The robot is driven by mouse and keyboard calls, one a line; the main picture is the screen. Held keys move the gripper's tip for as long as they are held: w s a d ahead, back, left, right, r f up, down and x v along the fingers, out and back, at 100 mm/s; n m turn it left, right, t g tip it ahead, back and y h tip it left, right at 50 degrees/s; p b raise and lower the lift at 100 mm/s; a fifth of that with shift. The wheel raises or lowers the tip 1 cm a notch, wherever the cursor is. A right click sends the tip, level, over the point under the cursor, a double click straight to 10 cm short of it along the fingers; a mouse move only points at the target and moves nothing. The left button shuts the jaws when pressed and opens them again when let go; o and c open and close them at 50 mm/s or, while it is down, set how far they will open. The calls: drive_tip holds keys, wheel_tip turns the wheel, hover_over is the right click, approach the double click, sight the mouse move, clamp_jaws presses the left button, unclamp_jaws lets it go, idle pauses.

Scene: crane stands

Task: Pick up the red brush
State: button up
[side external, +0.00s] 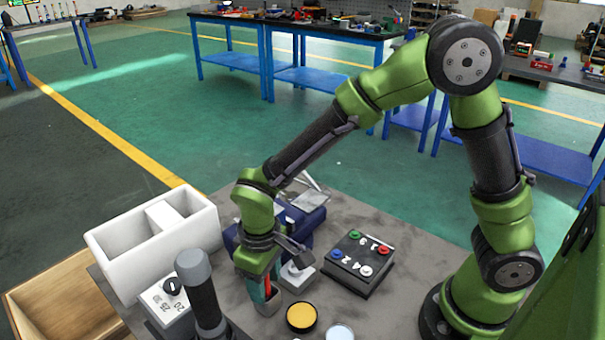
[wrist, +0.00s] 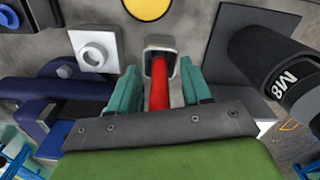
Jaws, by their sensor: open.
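The red brush (wrist: 159,88) shows in the wrist view as a red handle standing in a small grey square holder (wrist: 160,46). My gripper (wrist: 159,78) has its two teal fingers apart, one on each side of the red handle. Gaps show between the fingers and the handle. In the side view my gripper (side external: 262,289) points down over the grey holder (side external: 268,308), and only a sliver of the red brush (side external: 268,288) shows by the fingers. The brush's lower end is hidden in the holder.
A black button box (side external: 360,262) stands to the right and a white button block (side external: 298,274) close behind. A yellow-topped round item (side external: 302,317) lies in front. A dark cylinder (side external: 204,290) and a white dial box (side external: 168,305) stand left, near a white bin (side external: 150,262).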

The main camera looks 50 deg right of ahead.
clamp_jaws()
drive_tip(key=shift+r, duration=0.15)
wheel_tip(320, 180, up, 10)
drive_tip(key=shift+f, duration=0.1)
idle(0.4)
